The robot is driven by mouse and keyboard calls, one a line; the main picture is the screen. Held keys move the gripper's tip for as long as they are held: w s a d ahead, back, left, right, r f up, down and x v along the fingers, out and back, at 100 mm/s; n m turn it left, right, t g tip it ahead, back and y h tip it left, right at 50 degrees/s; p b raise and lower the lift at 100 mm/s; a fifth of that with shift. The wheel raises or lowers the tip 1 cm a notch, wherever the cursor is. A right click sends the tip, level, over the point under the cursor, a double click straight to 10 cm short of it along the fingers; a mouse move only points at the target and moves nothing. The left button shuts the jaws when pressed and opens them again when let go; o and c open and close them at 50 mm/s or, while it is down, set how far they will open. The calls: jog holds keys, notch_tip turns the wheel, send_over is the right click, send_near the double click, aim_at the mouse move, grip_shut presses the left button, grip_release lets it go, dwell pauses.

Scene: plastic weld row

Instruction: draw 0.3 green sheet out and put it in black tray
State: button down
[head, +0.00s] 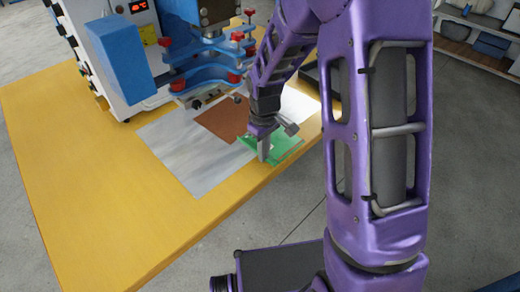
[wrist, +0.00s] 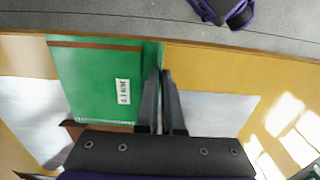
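The green sheet (head: 285,146) lies at the table's near right edge in the head view, over part of a brown sheet. In the wrist view the green sheet (wrist: 90,80) carries a white label that seems to read 0.3 MM and a brown stripe along its far edge. My gripper (head: 264,157) points down at the green sheet. In the wrist view my gripper's fingers (wrist: 161,75) are close together at the sheet's right edge, with a green strip running in between them. The black tray (head: 311,76) is mostly hidden behind my arm.
A brown sheet (head: 222,118) and a large grey sheet (head: 185,160) lie beside the green one on the yellow table (head: 95,220). A bright pale sheet (head: 300,105) lies behind. The blue machine (head: 205,68) stands at the back. The table's left front is clear.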

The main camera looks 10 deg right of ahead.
jog(key=s+d+p, duration=0.1)
jog(key=s+d, duration=0.7)
jog(key=s, duration=0.4)
jog(key=shift+d, duration=0.3)
jog(key=shift+w, duration=0.1)
